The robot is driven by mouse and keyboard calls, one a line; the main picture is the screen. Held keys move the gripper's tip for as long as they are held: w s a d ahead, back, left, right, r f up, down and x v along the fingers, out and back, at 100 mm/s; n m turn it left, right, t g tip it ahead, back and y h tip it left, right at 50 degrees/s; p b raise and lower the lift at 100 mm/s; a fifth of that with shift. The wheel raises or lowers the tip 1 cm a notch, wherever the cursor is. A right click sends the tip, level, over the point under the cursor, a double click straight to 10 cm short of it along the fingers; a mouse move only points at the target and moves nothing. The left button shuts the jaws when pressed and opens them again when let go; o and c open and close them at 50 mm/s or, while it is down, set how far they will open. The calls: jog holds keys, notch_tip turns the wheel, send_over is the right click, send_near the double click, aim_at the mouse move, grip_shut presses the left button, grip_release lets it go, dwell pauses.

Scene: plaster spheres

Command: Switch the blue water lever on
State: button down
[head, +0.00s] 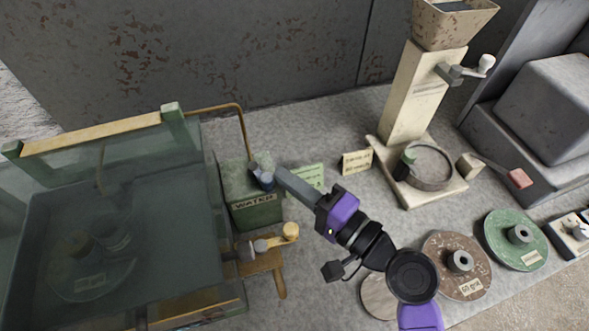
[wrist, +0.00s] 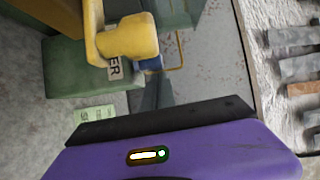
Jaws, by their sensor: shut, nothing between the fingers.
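The green water box (head: 252,212), with a "WATER" label, stands beside the glass tank. The blue lever (head: 262,177) sits at its upper right edge, partly hidden by my fingers. My gripper (head: 279,173) is shut and empty, its tips at the lever; I cannot tell whether they touch it. In the wrist view the blue lever (wrist: 152,64) shows just beyond my grey fingers (wrist: 152,92), and part of the green box (wrist: 75,78) lies to the left.
A yellow crank knob (head: 290,231) sticks out from the tank (head: 215,190) just below the box. A brass pipe (head: 243,128) rises behind the box. A green card (head: 310,176) and a cream card (head: 357,162) stand to the right, before a cream pillar machine (head: 416,100).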

jog(key=shift+s+a, duration=0.6)
jog(key=shift+s, duration=0.1)
jog(key=shift+s+a, duration=0.2)
jog(key=shift+a, duration=0.1)
jog(key=b+v, duration=0.2)
jog(key=v, duration=0.6)
jog(key=shift+w+d, duration=0.2)
dwell(0.3)
